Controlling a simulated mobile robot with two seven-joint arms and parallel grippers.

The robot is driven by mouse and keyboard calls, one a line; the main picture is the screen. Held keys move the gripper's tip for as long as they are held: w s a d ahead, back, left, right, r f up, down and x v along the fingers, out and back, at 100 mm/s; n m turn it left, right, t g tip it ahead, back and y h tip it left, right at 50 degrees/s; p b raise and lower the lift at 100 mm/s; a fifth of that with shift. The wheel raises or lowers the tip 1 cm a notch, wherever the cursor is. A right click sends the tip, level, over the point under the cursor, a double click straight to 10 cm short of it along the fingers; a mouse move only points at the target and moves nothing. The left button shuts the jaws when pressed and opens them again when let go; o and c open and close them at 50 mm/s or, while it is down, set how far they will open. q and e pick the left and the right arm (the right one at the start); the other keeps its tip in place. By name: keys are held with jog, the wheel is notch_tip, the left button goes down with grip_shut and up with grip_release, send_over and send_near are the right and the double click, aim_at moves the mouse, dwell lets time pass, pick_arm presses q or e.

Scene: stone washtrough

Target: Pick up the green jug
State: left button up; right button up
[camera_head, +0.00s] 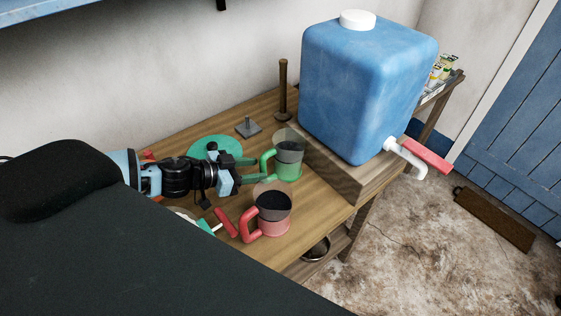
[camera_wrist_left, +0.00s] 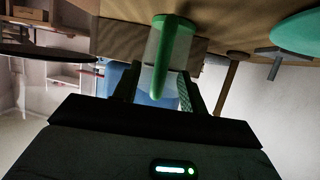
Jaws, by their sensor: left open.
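The green jug (camera_head: 288,165), clear above and green below, stands upright on the wooden table, its green handle turned left. My left gripper (camera_head: 252,168) reaches in from the left, open, its fingertips at the handle. In the left wrist view the handle (camera_wrist_left: 172,58) lies between the two spread fingers of the gripper (camera_wrist_left: 158,88). I cannot tell whether either finger touches it. My right gripper is not in view.
A red jug (camera_head: 270,222) stands close in front of the green one. A blue water tank (camera_head: 360,85) with a red-handled tap sits on a wooden block to the right. A green disc (camera_head: 213,141), a metal piece (camera_head: 248,127) and a wooden post (camera_head: 283,90) are behind.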

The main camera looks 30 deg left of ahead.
aim_at(262, 167)
pick_arm(q)
jog(key=shift+x, duration=1.7)
jog(key=shift+r, duration=0.1)
grip_shut()
